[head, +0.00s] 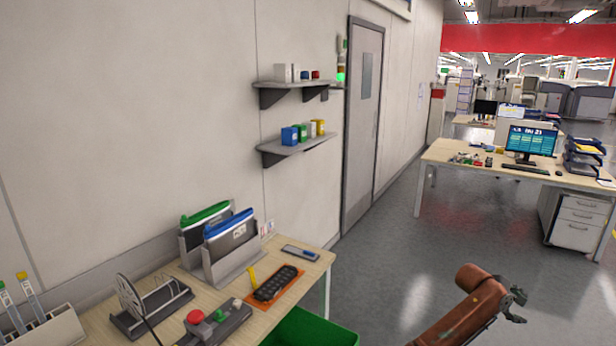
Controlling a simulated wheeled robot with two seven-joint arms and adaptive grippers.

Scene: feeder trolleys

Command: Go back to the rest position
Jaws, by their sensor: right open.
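My right gripper (516,305) shows at the lower right, at the end of my brown-orange arm. It is open and empty, held over bare grey floor, to the right of the wooden table (321,262) and apart from it. My left gripper is not in view.
The near table along the left wall holds file holders (229,245), a black strip on an orange mat (276,284), a red-button box (214,324) and a rack (150,303). A green bin (312,330) stands at its front. A desk (435,157) stands far right; the floor between is clear.

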